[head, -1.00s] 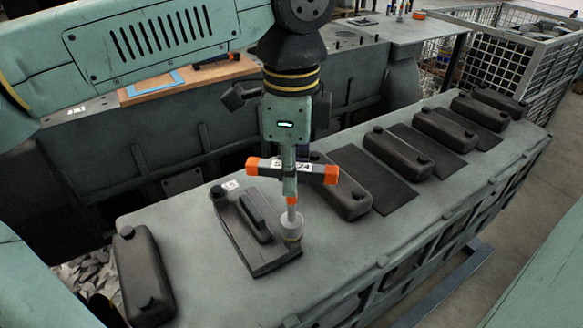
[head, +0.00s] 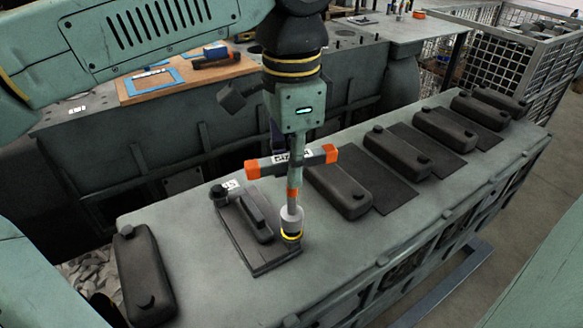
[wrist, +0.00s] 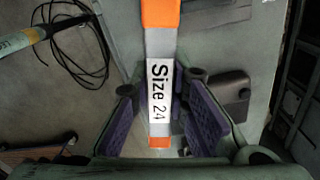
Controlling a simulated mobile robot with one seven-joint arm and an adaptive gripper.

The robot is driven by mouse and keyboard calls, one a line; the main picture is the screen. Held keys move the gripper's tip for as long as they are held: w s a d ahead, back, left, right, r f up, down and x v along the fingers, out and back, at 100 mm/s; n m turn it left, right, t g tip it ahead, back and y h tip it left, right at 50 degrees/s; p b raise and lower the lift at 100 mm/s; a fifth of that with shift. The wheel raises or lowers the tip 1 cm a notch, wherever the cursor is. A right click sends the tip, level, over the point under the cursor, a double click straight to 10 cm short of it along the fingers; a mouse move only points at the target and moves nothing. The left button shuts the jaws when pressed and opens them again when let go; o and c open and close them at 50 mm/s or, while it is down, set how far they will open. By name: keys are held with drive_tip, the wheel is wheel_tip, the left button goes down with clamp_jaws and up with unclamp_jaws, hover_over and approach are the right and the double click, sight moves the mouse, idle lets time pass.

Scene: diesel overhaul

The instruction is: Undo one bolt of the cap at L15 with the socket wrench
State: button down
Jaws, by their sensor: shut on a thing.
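The socket wrench (head: 292,190) stands upright with its dark, orange-ended T-handle (head: 262,166) on top. My gripper (wrist: 160,100) is shut on the handle, its purple pads on both sides of the white "Size 24" label (wrist: 158,90). The grey socket with a yellow ring (head: 291,228) is down at the right end of the dark cap (head: 256,250) beside the small white label (head: 230,185). The bolt under the socket is hidden. The other bolt head (head: 217,192) shows at the cap's far left end. The label's print is too small to read in the head view.
Dark covers stand along the engine block (head: 190,285): one (head: 143,275) to the left, several to the right. Behind are a wooden board (head: 190,78) with tools and wire-mesh crates (head: 512,68). The block's right front top is clear.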

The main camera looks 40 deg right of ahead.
drive_tip(key=m, duration=1.2)
drive_tip(key=shift+m, duration=0.4)
drive_tip(key=m, duration=0.8)
drive_tip(key=shift+m, duration=0.4)
drive_tip(key=m, duration=0.7)
drive_tip(key=shift+m, duration=0.4)
drive_tip(key=m, duration=0.4)
drive_tip(key=shift+f, duration=0.1)
